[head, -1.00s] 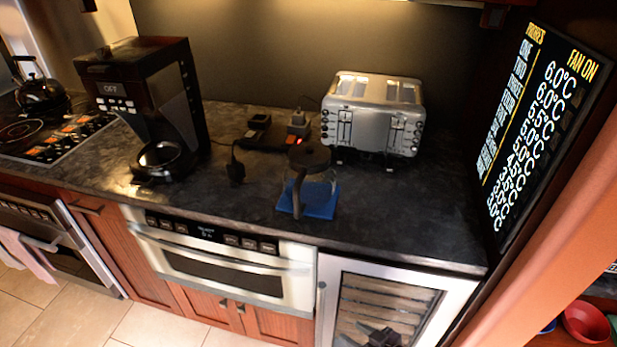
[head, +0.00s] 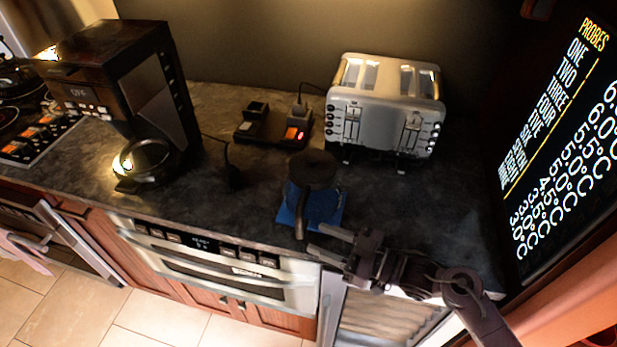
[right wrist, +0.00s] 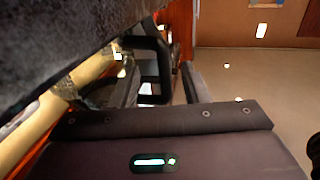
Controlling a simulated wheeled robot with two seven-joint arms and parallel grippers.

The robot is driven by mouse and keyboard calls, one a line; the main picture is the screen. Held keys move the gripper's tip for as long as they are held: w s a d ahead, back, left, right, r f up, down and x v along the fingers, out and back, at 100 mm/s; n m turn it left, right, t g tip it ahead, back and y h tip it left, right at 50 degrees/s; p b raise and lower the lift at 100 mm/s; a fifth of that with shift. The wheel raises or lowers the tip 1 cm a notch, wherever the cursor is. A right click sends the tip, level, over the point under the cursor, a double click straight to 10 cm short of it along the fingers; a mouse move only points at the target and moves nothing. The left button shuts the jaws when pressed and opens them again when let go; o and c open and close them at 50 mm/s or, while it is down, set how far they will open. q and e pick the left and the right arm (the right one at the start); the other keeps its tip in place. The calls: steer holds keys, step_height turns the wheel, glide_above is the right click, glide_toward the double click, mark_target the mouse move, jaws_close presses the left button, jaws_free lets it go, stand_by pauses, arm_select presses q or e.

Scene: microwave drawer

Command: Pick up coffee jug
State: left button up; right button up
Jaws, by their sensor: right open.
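The coffee jug (head: 311,172) is dark and rounded with a black lid, and stands upright on a blue mat (head: 337,219) on the counter. Its handle (head: 299,215) points to the front. My right gripper (head: 327,243) is open and empty, just in front and to the right of the handle, with its fingers pointing left toward it. In the right wrist view a black loop that looks like the handle (right wrist: 164,72) shows between the fingers (right wrist: 160,88). I cannot tell whether they touch. My left gripper is not in view.
A coffee machine (head: 122,85) stands at the left and a silver toaster (head: 385,108) behind the jug. A dark tray with small devices (head: 272,127) lies between them. A lit temperature display (head: 560,145) bounds the right. The counter right of the jug is clear.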

mark_target(303, 232)
steer(key=shift+w+a+r, duration=0.15)
steer(key=shift+w+a, duration=0.1)
steer(key=a, duration=0.1)
steer(key=a+p, duration=0.1)
steer(key=w+a+r+p, duration=0.1)
steer(key=shift+a, duration=0.3)
steer(key=shift+w+a+f+p, duration=0.15)
steer(key=shift+w+a+p, duration=0.2)
steer(key=shift+a, duration=0.2)
steer(key=shift+w+a+f+p, duration=0.15)
steer(key=shift+w+a+p, duration=0.1)
steer(key=shift+w+a, duration=0.2)
steer(key=shift+w+a+f, duration=0.15)
steer(key=shift+a, duration=0.25)
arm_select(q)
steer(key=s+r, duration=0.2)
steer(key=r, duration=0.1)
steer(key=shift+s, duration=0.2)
arm_select(e)
jaws_close()
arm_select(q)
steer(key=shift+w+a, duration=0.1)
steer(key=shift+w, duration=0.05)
